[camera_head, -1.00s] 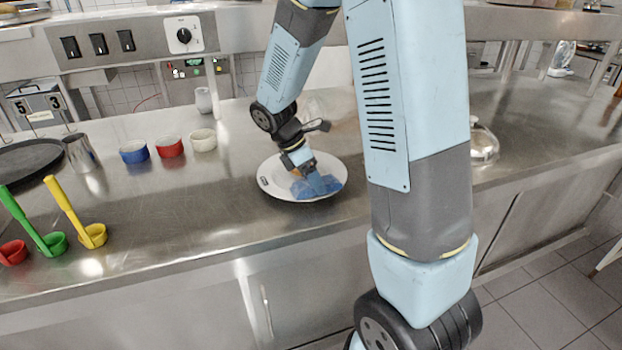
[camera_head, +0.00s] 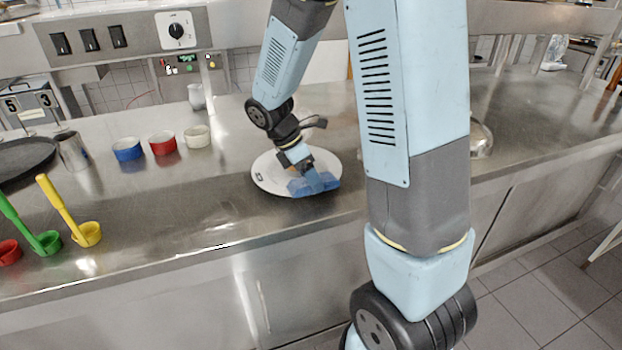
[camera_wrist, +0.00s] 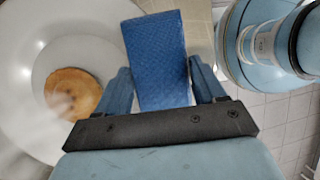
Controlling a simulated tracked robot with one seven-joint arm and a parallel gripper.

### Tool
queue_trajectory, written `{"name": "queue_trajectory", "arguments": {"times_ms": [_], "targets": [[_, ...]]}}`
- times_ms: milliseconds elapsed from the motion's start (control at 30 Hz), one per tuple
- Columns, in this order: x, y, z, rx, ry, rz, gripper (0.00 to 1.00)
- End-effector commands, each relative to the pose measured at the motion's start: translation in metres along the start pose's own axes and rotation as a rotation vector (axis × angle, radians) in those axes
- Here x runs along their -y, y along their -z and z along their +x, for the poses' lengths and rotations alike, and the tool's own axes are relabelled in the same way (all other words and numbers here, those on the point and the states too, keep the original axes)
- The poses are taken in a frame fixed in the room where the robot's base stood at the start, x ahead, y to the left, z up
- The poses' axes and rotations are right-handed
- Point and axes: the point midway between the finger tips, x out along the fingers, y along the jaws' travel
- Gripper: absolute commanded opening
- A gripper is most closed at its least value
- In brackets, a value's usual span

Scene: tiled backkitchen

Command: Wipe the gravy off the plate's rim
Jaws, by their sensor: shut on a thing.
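The white plate (camera_head: 266,178) lies on the steel counter, partly hidden behind my gripper. My gripper (camera_head: 306,183) is over the plate's right front side, shut on a blue cloth (camera_head: 322,182). In the wrist view the cloth (camera_wrist: 157,60) stands out between the two blue fingers of the gripper (camera_wrist: 162,90). The plate (camera_wrist: 22,70) fills the left of that view, with a round brown food piece or gravy patch (camera_wrist: 72,93) in its well. A small dark mark (camera_head: 259,177) shows on the plate's left rim. I cannot tell whether the cloth touches the rim.
Blue (camera_head: 127,149), red (camera_head: 162,143) and cream (camera_head: 197,137) cups stand behind left of the plate. A metal beaker (camera_head: 72,150) and dark tray (camera_head: 24,158) are farther left. Yellow (camera_head: 87,234), green and red ladles lie at front left. A metal dome (camera_head: 481,140) stands right.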

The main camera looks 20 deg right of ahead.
Motion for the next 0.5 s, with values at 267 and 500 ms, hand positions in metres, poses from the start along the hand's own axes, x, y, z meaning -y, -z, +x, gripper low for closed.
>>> {"name": "queue_trajectory", "arguments": {"times_ms": [267,500], "targets": [[-0.017,0.002,0.001,0.0,0.001,-0.001,0.45],[-0.018,0.002,0.001,0.0,0.0,-0.001,0.45]]}}
